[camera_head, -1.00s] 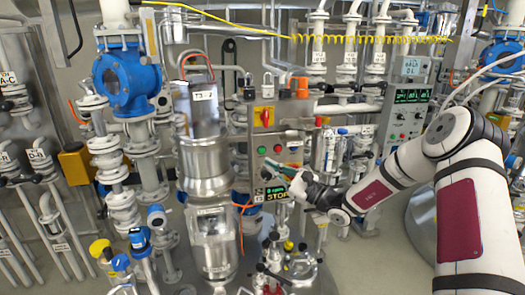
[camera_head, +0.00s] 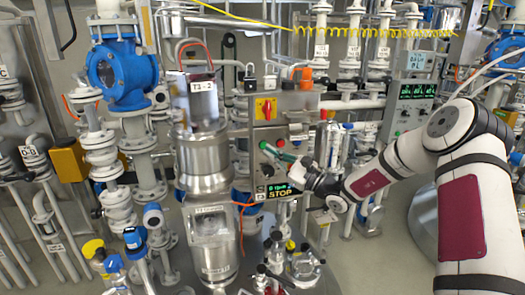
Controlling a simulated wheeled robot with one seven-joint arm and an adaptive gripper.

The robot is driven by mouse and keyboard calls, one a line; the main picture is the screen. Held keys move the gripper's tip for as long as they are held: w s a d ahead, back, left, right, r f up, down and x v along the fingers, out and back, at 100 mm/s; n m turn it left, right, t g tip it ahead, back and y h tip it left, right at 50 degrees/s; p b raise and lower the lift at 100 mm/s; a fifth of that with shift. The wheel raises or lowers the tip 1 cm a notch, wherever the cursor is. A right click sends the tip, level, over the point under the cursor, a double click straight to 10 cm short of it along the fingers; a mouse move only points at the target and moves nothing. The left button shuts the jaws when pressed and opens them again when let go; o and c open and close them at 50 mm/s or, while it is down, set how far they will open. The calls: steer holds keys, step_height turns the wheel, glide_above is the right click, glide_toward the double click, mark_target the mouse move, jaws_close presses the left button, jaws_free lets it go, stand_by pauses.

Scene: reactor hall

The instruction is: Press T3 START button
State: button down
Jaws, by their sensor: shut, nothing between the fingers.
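The T3 control box (camera_head: 280,110) stands in the middle, right of a steel vessel (camera_head: 205,150) with a tag on top. The button labels are too small to read, so I cannot confirm which is START. The gripper hides part of the box face.
Blue valves and white pipes (camera_head: 115,75) fill the left. A second panel with green displays (camera_head: 410,100) stands to the right. Glassware and fittings (camera_head: 300,262) stand below the box. A yellow coiled hose (camera_head: 370,33) hangs above. Pipes crowd the space beside my arm.

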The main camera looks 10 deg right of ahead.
steer(key=shift+w+b, duration=0.75)
steer(key=shift+w, duration=0.95)
steer(key=shift+w, duration=0.1)
steer(key=shift+w, duration=0.35)
steer(key=shift+w+b, duration=0.35)
stand_by(0.8)
steer(key=shift+s, duration=0.1)
steer(key=shift+s+p, duration=0.7)
steer(key=shift+s, duration=0.15)
steer(key=s+p, duration=0.3)
steer(key=s, duration=0.1)
steer(key=shift+s+p, duration=0.35)
steer(key=shift+s, duration=0.05)
